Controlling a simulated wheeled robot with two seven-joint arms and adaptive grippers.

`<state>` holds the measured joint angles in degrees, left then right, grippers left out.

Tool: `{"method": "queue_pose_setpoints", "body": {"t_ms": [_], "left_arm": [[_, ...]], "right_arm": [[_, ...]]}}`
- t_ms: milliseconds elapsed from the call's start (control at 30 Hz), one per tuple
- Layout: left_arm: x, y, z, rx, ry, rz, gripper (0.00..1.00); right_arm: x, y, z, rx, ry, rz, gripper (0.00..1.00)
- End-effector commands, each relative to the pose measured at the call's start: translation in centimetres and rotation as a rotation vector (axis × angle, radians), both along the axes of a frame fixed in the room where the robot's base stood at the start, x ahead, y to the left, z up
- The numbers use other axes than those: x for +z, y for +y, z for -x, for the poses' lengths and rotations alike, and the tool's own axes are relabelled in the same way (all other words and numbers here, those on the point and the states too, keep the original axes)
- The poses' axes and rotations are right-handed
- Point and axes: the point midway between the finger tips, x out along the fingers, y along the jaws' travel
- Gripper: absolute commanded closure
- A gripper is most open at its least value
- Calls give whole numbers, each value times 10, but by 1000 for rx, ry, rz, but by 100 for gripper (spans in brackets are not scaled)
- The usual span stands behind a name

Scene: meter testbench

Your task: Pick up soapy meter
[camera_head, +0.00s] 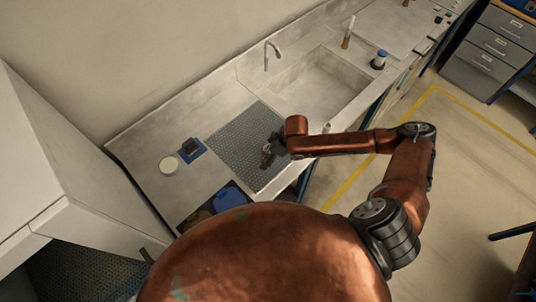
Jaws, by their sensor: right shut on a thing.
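My right gripper (278,145) is over the dark perforated mat (238,138) beside the sink. It is shut on a small grey and brassy thing (266,155), which looks like the meter. The gripper and arm hide part of it, and soap on it is too small to make out. I cannot tell whether it touches the mat or is just above it. My left gripper is not in view.
The sink (310,85) with a tap (272,52) lies behind the mat. Left are a dark device on a blue pad (191,150), a round pale dish (168,165) and a dark tray (193,218).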

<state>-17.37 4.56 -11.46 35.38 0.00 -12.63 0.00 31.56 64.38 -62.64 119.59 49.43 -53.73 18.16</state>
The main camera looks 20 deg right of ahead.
Motion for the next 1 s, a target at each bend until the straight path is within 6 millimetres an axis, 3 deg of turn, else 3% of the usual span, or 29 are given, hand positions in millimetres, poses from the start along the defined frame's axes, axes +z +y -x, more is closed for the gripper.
{"method": "queue_pose_setpoints", "body": {"t_ms": [367, 733, 1000], "left_arm": [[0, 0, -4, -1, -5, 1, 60], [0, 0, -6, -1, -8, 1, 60], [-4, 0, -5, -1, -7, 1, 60]], "right_arm": [[0, 0, 0, 0, 0, 0, 60], [6, 0, -1, 0, -3, 0, 61], [39, -3, 4, 1, -5, 0, 61]]}}
